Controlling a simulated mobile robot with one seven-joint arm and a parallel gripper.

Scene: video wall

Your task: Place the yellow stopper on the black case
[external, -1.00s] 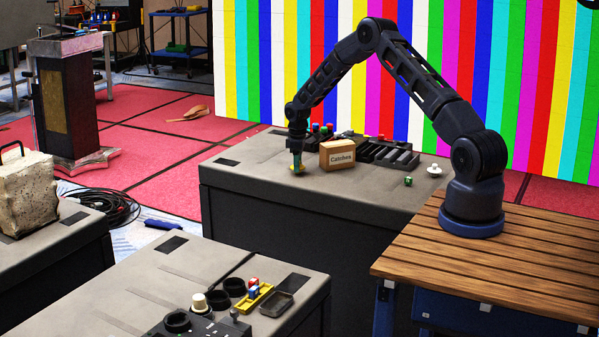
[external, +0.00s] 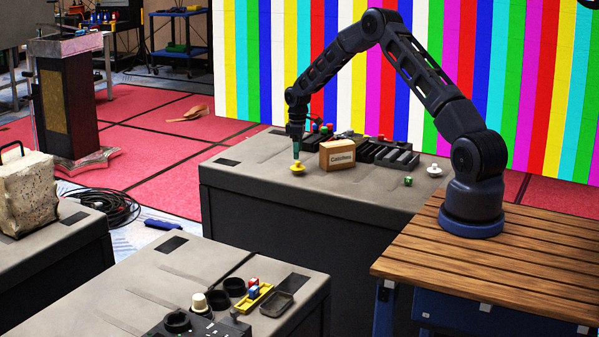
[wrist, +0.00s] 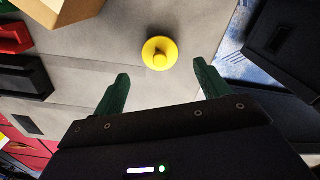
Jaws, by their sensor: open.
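The yellow stopper (external: 297,170) sits upright on the grey top of a large black-sided case (external: 265,180), left of the cardboard box. It also shows in the wrist view (wrist: 160,52) as a yellow disc with a round knob. My gripper (external: 296,156) is just above the stopper, pointing down. In the wrist view its two green fingers (wrist: 162,70) are spread apart with nothing between them; the stopper is beyond their tips. Other large dark cases with grey tops are in view; I cannot tell which one the task means.
A cardboard box (external: 337,155) stands close right of my gripper. A nearer case (external: 190,270) holds several small items. The surface left of the stopper is clear.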

